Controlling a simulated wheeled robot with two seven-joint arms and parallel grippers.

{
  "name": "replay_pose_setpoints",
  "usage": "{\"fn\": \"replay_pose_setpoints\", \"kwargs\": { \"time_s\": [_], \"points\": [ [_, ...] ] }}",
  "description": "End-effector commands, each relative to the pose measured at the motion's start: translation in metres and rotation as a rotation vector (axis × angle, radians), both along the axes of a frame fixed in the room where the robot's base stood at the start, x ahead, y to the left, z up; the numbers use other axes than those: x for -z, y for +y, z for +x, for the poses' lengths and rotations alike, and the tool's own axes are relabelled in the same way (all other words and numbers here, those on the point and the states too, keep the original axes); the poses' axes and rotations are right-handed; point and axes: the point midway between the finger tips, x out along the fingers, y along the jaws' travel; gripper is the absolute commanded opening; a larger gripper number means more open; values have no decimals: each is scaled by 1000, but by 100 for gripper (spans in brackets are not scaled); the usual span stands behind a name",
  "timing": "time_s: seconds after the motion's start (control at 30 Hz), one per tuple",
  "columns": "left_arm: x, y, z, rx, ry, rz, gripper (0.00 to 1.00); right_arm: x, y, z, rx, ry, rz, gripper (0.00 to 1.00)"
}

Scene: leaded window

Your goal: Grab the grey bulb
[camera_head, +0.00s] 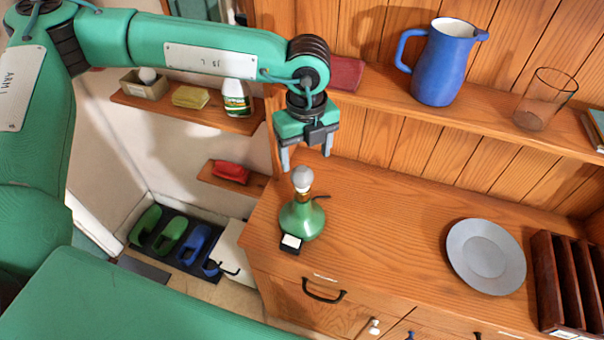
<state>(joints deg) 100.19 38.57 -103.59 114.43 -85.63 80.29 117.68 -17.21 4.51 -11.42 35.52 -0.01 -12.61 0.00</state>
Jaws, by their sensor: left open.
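The grey bulb (302,178) sits upright on top of a green lamp base (302,219), which stands near the left end of the wooden dresser top (385,225). My left gripper (305,158) is open and points down. Its two grey fingers appear just above and behind the bulb in the head view, with nothing between them. I cannot tell the exact height gap between fingertips and bulb. My right gripper is not in view.
A small black-and-white box (290,244) lies in front of the lamp. A grey plate (486,262) and a dark wooden rack (562,285) are to the right. A blue jug (444,64) and a glass (545,99) stand on the shelf above. The dresser's middle is clear.

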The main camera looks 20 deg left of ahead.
Motion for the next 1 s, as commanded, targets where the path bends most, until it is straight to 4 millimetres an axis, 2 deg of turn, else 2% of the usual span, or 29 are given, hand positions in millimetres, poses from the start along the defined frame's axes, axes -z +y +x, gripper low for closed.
{"fn": "replay_pose_setpoints", "kwargs": {
  "time_s": [0.23,0.4,0.53,0.8,0.83,1.0],
  "points": [
    [14,3,-1,1,2,1,71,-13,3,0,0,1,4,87],
    [35,8,-3,2,2,-1,71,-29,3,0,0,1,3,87],
    [52,7,-3,2,2,1,71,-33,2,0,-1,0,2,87],
    [58,7,-2,2,-1,-1,71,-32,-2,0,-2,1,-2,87],
    [58,7,-2,2,-1,-1,69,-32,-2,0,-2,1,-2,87],
    [58,7,-2,2,-1,-1,36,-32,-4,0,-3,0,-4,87]
  ]
}}
